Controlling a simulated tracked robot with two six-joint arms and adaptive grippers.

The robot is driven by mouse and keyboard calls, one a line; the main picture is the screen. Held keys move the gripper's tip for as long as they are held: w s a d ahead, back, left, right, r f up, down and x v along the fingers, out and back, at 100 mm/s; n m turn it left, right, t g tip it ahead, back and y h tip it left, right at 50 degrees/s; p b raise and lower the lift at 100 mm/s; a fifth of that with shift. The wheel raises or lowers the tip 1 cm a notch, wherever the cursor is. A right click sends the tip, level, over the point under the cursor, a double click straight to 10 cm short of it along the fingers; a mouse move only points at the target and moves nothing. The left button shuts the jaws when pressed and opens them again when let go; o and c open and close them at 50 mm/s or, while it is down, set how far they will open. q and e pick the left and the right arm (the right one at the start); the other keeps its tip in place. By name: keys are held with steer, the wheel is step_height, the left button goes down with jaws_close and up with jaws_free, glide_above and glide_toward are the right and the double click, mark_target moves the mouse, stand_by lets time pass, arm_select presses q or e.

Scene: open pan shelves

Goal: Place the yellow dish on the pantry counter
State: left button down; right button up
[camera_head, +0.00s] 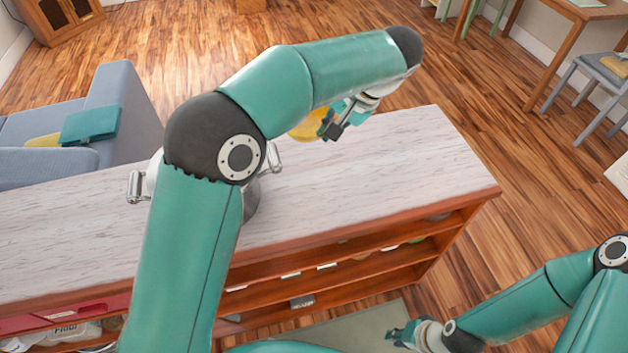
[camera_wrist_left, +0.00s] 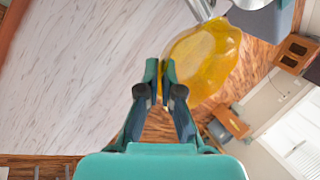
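The yellow dish (camera_head: 308,125) is translucent and partly hidden behind my left arm in the head view. In the left wrist view the dish (camera_wrist_left: 205,58) is tilted, with its near rim between my fingertips. My left gripper (camera_head: 336,122) is shut on that rim; its fingers (camera_wrist_left: 161,72) are almost together. The pantry counter (camera_head: 390,160) has a pale wood-grain top, and the dish appears at its far edge; whether it touches the top I cannot tell. My right gripper (camera_head: 402,335) is low at the front, away from the counter; its fingers are too small to judge.
A metal pot (camera_head: 252,200) with handles stands on the counter, mostly hidden behind my left arm. The counter's right part is clear. Open shelves (camera_head: 345,268) below hold several items. A grey sofa (camera_head: 125,90) stands behind at left, a table and chair (camera_head: 598,75) at right.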

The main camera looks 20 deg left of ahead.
arm_select(q)
glide_above(320, 185)
steer(key=d, duration=0.1)
steer(key=f, duration=1)
steer(key=shift+s+d+b, duration=0.1)
steer(key=shift+d+b, duration=0.1)
steer(key=shift+b, duration=0.1)
step_height(320, 185, down, 7)
steer(key=shift+r, duration=0.2)
steer(key=c, duration=1.6)
jaws_free()
steer(key=shift+d+r, duration=0.1)
steer(key=shift+r, duration=0.05)
steer(key=v, duration=1.1)
steer(key=shift+d+r, duration=0.15)
steer(key=shift+r, duration=0.2)
steer(key=shift+s, duration=0.1)
